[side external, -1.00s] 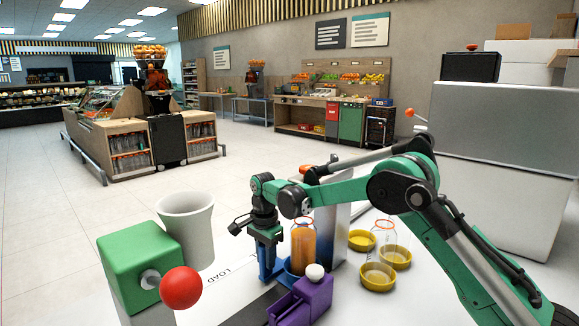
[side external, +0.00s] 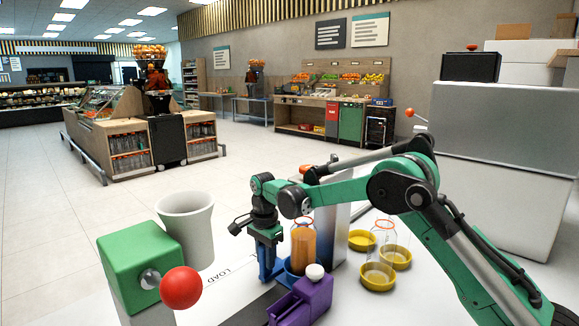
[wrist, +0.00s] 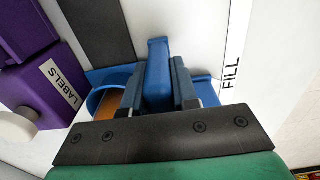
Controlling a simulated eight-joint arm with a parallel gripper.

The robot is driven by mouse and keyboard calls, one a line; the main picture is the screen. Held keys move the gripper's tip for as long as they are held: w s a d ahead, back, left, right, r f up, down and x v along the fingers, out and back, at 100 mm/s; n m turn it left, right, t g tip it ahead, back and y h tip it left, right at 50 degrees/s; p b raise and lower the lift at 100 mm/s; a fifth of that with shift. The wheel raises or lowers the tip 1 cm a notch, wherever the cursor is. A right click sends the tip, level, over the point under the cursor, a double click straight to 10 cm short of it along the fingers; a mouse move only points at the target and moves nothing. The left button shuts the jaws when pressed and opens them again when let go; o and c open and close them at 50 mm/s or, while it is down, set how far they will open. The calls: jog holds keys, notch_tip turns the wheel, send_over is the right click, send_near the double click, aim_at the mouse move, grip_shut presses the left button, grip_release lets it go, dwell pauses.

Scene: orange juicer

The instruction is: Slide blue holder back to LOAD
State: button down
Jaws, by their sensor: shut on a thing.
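The blue holder (side external: 287,270) stands on the white counter, with a bottle of orange juice (side external: 303,247) seated upright in it. In the wrist view, its upright blue handle (wrist: 158,68) is between the fingers of my gripper (wrist: 157,85). My gripper (side external: 266,246) points down in the side view and is shut on that handle. The LOAD marking (side external: 217,277) is on the counter to the left of the holder. The FILL marking (wrist: 231,75) shows beside the holder in the wrist view. The bottle is mostly hidden in the wrist view.
A purple label unit (side external: 303,300) with a white knob stands close in front of the holder. A green block with a red ball (side external: 181,288) and a white bin (side external: 187,228) are at left. Yellow rings (side external: 378,278) and clear bottles are at right.

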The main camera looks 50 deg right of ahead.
jog(key=a, duration=1.2)
jog(key=c, duration=0.7)
grip_release()
jog(key=shift+r, duration=0.15)
notch_tip(320, 180, up, 5)
jog(key=shift+r, duration=0.2)
